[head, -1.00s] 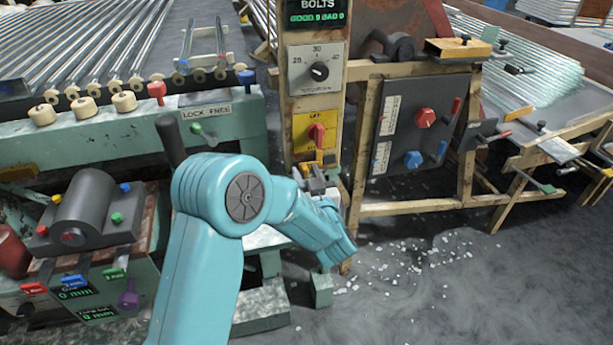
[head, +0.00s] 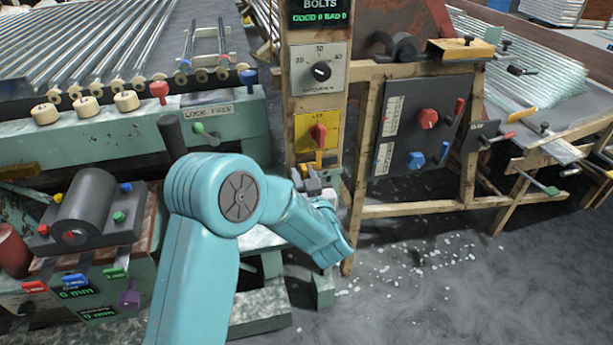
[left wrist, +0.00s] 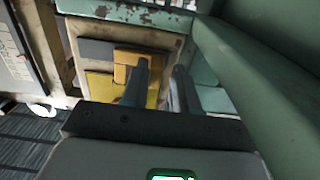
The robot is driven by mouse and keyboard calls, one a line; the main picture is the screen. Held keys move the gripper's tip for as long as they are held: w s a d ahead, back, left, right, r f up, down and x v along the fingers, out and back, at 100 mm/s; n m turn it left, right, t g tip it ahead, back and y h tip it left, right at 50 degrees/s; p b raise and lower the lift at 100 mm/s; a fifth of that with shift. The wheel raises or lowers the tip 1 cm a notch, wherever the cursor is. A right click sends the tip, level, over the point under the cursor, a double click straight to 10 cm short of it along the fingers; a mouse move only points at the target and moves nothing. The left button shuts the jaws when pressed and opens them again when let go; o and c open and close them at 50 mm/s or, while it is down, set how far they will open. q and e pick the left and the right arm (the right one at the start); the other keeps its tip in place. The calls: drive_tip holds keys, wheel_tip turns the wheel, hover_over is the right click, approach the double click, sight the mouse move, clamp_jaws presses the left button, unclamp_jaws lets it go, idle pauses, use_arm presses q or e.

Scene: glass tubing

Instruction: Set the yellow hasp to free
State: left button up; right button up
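In the left wrist view an orange-yellow piece (left wrist: 124,66), which looks like the hasp, lies against a yellow and grey plate, partly hidden by a finger. I cannot tell whether a finger touches the hasp. My right gripper is not in view.
A green bench (head: 110,140) with a LOCK FREE label and levers stands left of the post. A dark panel (head: 420,125) with red and blue knobs is to the right. Glass bits (head: 420,262) lie on the open floor. A green beam (left wrist: 235,70) runs close beside the fingers.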

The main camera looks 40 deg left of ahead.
use_arm(q)
drive_tip(key=shift+o, duration=0.3)
drive_tip(key=shift+d, duration=0.1)
drive_tip(key=shift+s+d, duration=0.25)
drive_tip(key=p+v, duration=0.1)
drive_tip(key=v, duration=1.4)
drive_tip(key=shift+s+d, duration=0.15)
drive_tip(key=shift+f, duration=0.1)
